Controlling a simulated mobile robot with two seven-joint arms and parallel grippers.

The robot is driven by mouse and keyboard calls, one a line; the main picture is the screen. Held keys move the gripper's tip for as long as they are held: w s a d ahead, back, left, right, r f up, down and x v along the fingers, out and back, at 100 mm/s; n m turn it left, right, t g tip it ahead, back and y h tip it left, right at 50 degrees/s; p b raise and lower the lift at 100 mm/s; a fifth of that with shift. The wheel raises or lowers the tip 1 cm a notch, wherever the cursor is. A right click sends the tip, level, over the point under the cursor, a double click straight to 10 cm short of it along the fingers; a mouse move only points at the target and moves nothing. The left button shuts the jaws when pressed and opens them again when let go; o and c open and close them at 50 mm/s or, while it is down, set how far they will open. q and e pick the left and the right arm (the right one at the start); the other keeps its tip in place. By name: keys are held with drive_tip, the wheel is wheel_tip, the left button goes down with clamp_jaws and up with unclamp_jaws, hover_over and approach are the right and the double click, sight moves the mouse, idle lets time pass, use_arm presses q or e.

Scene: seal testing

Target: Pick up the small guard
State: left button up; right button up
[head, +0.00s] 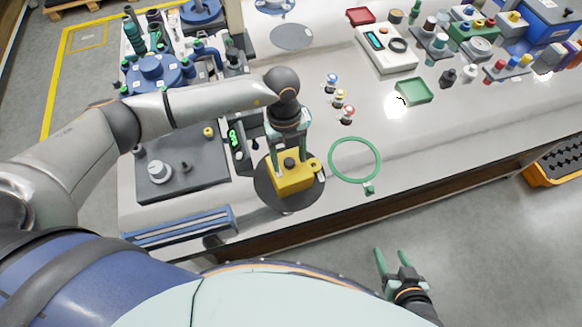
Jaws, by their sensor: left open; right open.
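A yellow block-like part (294,181) with a dark knob on top sits on a dark round plate (262,192) near the table's front edge. It may be the small guard, but I cannot tell for sure. My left gripper (288,150) points down just above and behind this part, with its fingers open; whether they touch it is hard to see. A green ring (331,162) with a small tab lies flat on the table to the right of the plate. My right gripper (393,258) is open and empty, in front of the table and over the floor.
A grey plate (205,180) with metal fittings and a blue-edged rail (180,226) lie to the left. Several small coloured-top pieces (340,98) stand behind the ring. A green tray (415,92) and a white device (386,50) are further right. The right front tabletop is clear.

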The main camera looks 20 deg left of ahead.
use_arm(q)
drive_tip(key=shift+c, duration=0.3)
clamp_jaws()
idle(1.0)
